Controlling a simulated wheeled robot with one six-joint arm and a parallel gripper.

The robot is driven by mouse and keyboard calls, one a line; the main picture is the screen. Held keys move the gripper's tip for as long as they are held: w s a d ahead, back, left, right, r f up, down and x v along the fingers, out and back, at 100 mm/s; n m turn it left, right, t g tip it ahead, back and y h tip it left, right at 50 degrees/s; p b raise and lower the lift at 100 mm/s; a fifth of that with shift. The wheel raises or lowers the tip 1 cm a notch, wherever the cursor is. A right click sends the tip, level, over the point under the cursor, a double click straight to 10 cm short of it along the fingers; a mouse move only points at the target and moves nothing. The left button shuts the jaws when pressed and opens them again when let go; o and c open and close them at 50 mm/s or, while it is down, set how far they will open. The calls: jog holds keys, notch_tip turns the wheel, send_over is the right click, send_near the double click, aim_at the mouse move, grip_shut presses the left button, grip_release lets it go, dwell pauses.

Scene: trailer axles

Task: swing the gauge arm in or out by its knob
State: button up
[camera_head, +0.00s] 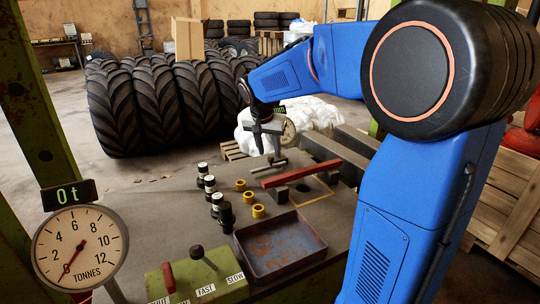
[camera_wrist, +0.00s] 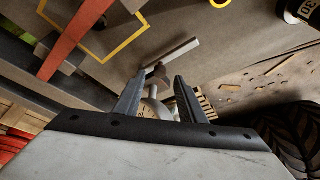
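A small grey knob (camera_wrist: 157,76) shows between the fingertips; contact cannot be told. A flat grey metal bar (camera_wrist: 180,54), which looks like the gauge arm, runs from beside the knob up to the right. Part of the dial (camera_wrist: 154,110) shows between the fingers, below the knob. In the head view the fingers partly hide the knob.
A red bar (camera_head: 316,174) lies on blocks right of the gripper. Several black-and-white cylinders (camera_head: 210,186) and yellow rings (camera_head: 258,211) stand left of it. A rusty tray (camera_head: 280,246) and a green lever box (camera_head: 198,283) are nearer. Large tyres (camera_head: 165,100) stand behind.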

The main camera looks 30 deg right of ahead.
aim_at(271, 158)
jog(key=shift+x, duration=1.55)
grip_shut()
